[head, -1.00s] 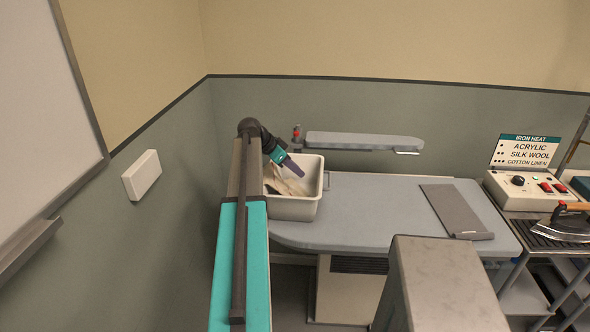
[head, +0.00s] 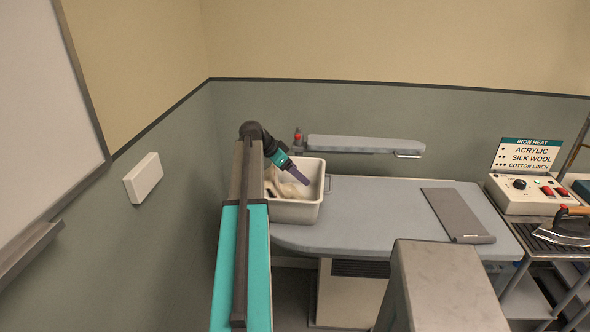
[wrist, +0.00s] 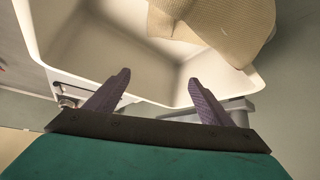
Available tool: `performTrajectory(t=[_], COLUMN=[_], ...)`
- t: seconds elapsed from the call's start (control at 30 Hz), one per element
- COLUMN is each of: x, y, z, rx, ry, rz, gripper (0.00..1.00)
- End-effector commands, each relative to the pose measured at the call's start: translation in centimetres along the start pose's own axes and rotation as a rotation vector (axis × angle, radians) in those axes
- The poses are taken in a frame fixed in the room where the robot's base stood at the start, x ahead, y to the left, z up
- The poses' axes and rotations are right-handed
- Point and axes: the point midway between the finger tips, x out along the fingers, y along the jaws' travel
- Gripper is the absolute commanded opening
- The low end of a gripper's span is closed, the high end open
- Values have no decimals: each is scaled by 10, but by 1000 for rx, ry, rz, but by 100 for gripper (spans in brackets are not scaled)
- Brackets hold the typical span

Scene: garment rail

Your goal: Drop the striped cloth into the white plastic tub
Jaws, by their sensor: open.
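The white plastic tub (head: 296,211) stands on the left end of the grey ironing table. My gripper (head: 306,182) is over the tub in the head view, with its fingers pointing down and to the right. In the wrist view my gripper (wrist: 158,90) has its two purple fingers wide apart with nothing between them. The cloth (head: 287,188) also shows in the head view as a pale shape in the tub, partly hidden by my arm.
The ironing table (head: 370,215) is clear to the right of the tub, up to a flat grey pad (head: 458,214). A narrow padded arm board (head: 365,144) stands behind. A control box (head: 530,193) and an iron (head: 568,229) are at the right. Walls stand at the left and back.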

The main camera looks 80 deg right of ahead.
Motion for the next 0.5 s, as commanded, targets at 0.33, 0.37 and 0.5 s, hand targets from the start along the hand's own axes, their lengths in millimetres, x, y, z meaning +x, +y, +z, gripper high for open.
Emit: performTrajectory(t=[0.33, 0.37, 0.5], x=[-20, -21, -29], y=[0, 0, 0], z=[-10, -10, -13], rx=[1, 1, 2], ry=[-112, -123, -177], rz=[0, 1, 1], gripper=[75, 75, 75])
